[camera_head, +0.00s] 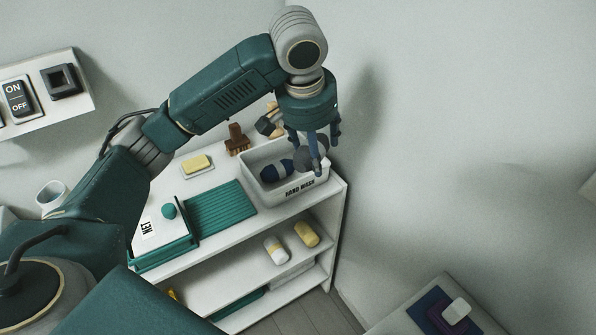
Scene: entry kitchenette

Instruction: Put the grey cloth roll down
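My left gripper (314,152) reaches down over the right part of a white bin labelled HAND WASH (290,195). Its fingers are around the grey cloth roll (303,157), which is partly hidden behind them. The roll is at the height of the bin's rim in the picture; I cannot tell whether it touches the bin or its contents. A dark blue roll (277,169) lies in the bin to the left of the grey one. My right gripper is not in view.
The bin stands at the right end of a white shelf unit (262,222). Beside it are a green ribbed mat (215,208), a yellow sponge on a dish (197,163) and a brown brush (236,140). Two rolls, one white and yellow (276,250), one yellow (307,234), lie on the lower shelf.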

